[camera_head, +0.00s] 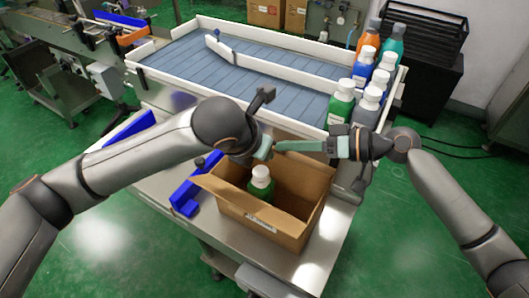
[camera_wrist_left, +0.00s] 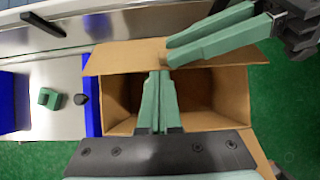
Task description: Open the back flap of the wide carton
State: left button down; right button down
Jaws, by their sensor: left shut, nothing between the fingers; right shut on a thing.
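The wide carton (camera_head: 290,229) stands on the metal table with its top partly open. A green bottle with a white cap (camera_head: 261,182) is inside it. The back flap (camera_wrist_left: 125,58) runs along the carton's far edge in the left wrist view. My right gripper (camera_head: 280,147) reaches in from the right and is shut on the back flap; its green fingers (camera_wrist_left: 172,52) overlap the flap. My left gripper (camera_head: 268,150) is shut and empty above the carton, and its fingers (camera_wrist_left: 160,78) hide part of the opening and the back flap's middle. The bottle is hidden in the wrist view.
Several capped bottles (camera_head: 368,90) line the right side of the blue-slatted conveyor (camera_head: 190,72) behind the carton. A blue guide (camera_head: 186,194) lies left of the carton. A black rack (camera_head: 425,35) stands at the back right. The table's front right is clear.

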jog(key=c, duration=0.8)
grip_release()
jog(key=shift+s+a+f, duration=0.15)
jog(key=shift+s+f, duration=0.1)
jog(key=shift+o, duration=0.2)
